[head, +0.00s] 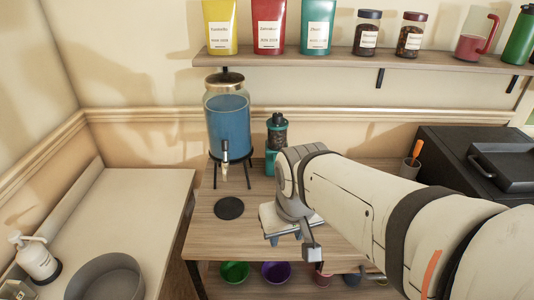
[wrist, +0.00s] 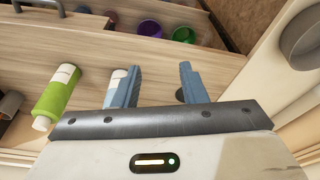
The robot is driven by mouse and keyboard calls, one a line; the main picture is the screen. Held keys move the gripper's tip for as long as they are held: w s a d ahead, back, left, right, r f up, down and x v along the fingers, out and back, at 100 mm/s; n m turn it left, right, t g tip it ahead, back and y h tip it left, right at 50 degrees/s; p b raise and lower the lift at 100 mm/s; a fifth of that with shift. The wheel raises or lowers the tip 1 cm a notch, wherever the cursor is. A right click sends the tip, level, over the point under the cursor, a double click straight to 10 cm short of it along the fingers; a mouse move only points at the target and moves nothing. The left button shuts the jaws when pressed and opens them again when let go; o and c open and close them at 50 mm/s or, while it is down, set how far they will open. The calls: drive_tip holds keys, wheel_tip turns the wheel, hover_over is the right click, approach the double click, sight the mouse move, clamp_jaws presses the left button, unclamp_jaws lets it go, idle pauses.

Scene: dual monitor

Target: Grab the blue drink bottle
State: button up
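My gripper (head: 285,238) is above the front of the wooden table in the head view. In the wrist view its two blue fingers (wrist: 161,68) stand apart, with only bare wood visible between them. A small bottle with a pale label and a bluish end (wrist: 116,83) lies left of the left finger, which partly hides it; I cannot tell surely that it is the blue drink bottle. A green bottle with a white label and cap (wrist: 57,92) is farther left. Neither bottle is clearly visible in the head view, where my arm covers part of the table.
A glass dispenser of blue liquid (head: 228,125) stands at the table's back, beside a teal and black appliance (head: 276,150). A black round mat (head: 229,208) lies in front. Green (head: 234,272) and purple (head: 276,272) bowls sit below. A black machine (head: 470,165) is at right.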

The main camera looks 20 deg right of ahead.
drive_tip(key=shift+o, duration=0.8)
drive_tip(key=shift+w+d, duration=0.1)
drive_tip(key=shift+w, duration=0.25)
drive_tip(key=o, duration=0.3)
drive_tip(key=w, duration=0.2)
drive_tip(key=w+r+m, duration=0.1)
drive_tip(key=shift+w+d, duration=0.25)
drive_tip(key=shift+w, duration=0.1)
drive_tip(key=shift+o, duration=1.4)
drive_tip(key=w+d+m, duration=0.1)
drive_tip(key=w+d, duration=0.2)
drive_tip(key=w, duration=0.3)
drive_tip(key=shift+w+d+r+m+g, duration=0.15)
drive_tip(key=shift+d+r+m+g, duration=0.15)
drive_tip(key=shift+m+g, duration=0.1)
drive_tip(key=shift+o, duration=0.8)
drive_tip(key=w+d+m, duration=0.1)
drive_tip(key=w+d, duration=0.1)
drive_tip(key=w+d+f, duration=0.1)
drive_tip(key=w+d, duration=0.2)
drive_tip(key=w+d+m, duration=0.1)
drive_tip(key=w+d, duration=0.2)
drive_tip(key=shift+w+f+m+g+h, duration=0.2)
drive_tip(key=shift+f+m+g+h, duration=0.1)
drive_tip(key=shift+f, duration=0.1)
drive_tip(key=shift+w+d+f, duration=0.1)
drive_tip(key=shift+f, duration=0.25)
wheel_tip(320, 180, down, 7)
drive_tip(key=shift+d, duration=0.3)
